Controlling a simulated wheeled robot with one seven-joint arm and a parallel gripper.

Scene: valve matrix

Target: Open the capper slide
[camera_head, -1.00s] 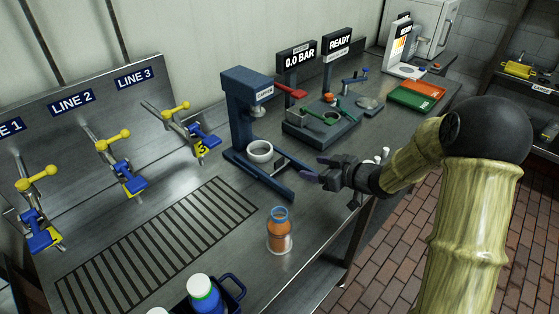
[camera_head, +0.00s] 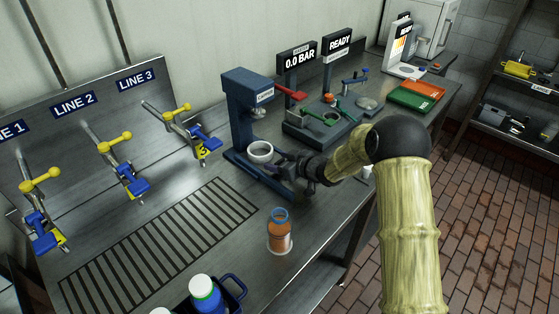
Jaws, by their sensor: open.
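The capper (camera_head: 238,110) is a dark blue upright press on the bench, with a label on its head and a red handle (camera_head: 291,92) at its right. A pale ring-shaped cup (camera_head: 260,149) sits low at its front on the slide, between the base rails. My gripper (camera_head: 281,160) is at the front right of the cup, low over the rails, and is open. Its dark fingers cover part of the slide, and I cannot tell whether they touch it.
An orange bottle (camera_head: 280,235) stands on the bench in front of the capper. A green-handled fixture (camera_head: 318,120) stands behind my arm. The slatted grate (camera_head: 155,245) is clear.

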